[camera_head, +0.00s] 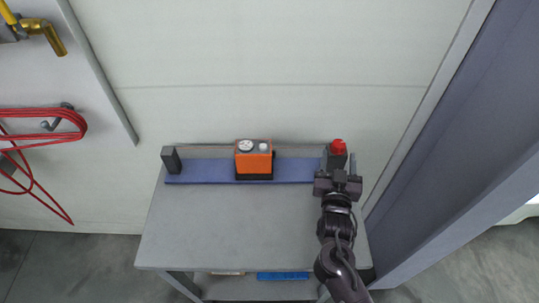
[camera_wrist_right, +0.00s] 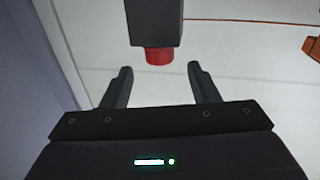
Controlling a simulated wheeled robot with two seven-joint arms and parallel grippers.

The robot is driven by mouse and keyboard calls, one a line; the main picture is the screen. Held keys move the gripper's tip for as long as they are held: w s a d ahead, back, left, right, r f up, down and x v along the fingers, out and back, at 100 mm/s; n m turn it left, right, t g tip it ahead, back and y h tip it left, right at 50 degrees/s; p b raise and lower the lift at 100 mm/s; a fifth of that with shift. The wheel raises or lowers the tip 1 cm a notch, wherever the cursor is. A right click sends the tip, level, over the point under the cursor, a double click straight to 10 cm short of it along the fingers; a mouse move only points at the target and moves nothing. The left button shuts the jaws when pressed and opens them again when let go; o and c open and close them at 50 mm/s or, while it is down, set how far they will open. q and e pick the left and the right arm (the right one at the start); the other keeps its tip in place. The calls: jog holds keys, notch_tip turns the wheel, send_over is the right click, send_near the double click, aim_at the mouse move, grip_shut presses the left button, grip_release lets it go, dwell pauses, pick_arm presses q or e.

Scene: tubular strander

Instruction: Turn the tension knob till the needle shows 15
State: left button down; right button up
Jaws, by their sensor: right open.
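An orange box (camera_head: 254,163) stands on the blue strip on the table, with a round white dial (camera_head: 246,146) and a smaller white round part beside it. The needle and its reading are too small to make out. A red knob (camera_head: 338,146) sits on a dark block at the right end of the strip. My right gripper (camera_head: 338,173) is open in front of this block. In the right wrist view, the red knob (camera_wrist_right: 159,56) shows just beyond the gap between the open fingertips (camera_wrist_right: 160,72), with no visible contact. My left gripper is out of view.
A dark block (camera_head: 171,160) stands at the left end of the blue strip (camera_head: 208,171). The grey tabletop (camera_head: 230,225) in front is clear. A grey-blue column (camera_head: 440,125) rises close on the right. Red hose (camera_head: 40,114) hangs on the left wall.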

aim_at(341, 149)
dwell(0.5)
jog(key=shift+w+r+n+y+b, duration=0.2)
jog(key=shift+n+y+b, duration=0.1)
jog(key=shift+b, duration=0.2)
jog(key=w+n+y+b, duration=0.2)
jog(key=y, duration=0.1)
jog(key=w+d+n+y+b, duration=0.1)
jog(key=w+n+y+b, duration=0.1)
jog(key=y, duration=0.1)
jog(key=shift+w+d+f, duration=0.15)
jog(key=shift+f, duration=0.05)
jog(key=shift+w+a+f, duration=0.1)
jog(key=shift+w+a, duration=0.1)
jog(key=shift+w, duration=0.35)
